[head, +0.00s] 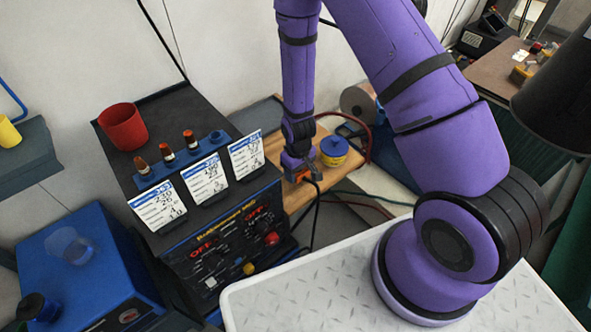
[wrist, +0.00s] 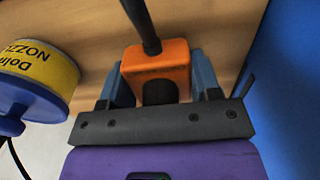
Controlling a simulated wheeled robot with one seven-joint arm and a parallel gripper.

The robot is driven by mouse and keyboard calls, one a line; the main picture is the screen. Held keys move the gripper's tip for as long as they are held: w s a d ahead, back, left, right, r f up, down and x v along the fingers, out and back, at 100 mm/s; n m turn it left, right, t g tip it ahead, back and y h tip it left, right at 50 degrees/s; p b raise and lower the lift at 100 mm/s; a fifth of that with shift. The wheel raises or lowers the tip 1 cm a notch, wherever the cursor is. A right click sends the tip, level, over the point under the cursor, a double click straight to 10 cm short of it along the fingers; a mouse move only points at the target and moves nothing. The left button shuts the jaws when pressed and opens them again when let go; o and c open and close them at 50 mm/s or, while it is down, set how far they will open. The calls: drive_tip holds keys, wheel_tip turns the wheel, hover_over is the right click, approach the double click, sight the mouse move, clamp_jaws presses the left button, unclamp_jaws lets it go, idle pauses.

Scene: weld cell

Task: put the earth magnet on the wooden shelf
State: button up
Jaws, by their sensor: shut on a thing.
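The earth magnet is an orange block (wrist: 157,66) with a dark round part and a black cable rising from it. My gripper (wrist: 158,80) is shut on it, with a blue-grey finger on either side. In the head view my gripper (head: 299,174) is low, over the front part of the wooden shelf (head: 293,198), and the magnet is small and partly hidden there. The shelf's wood (wrist: 225,28) fills the background of the wrist view. I cannot tell whether the magnet touches it.
A yellow and blue nozzle tub (head: 334,150) stands on the shelf close right of my gripper; it also shows in the wrist view (wrist: 42,65). A dark welder (head: 215,225) with price cards and a red cup (head: 123,126) is left. Hoses run right of the shelf.

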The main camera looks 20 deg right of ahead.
drive_tip(key=shift+f, duration=0.85)
drive_tip(key=shift+f, duration=0.1)
drive_tip(key=o, duration=1.4)
wheel_tip(320, 180, up, 12)
drive_tip(key=shift+r, duration=0.15)
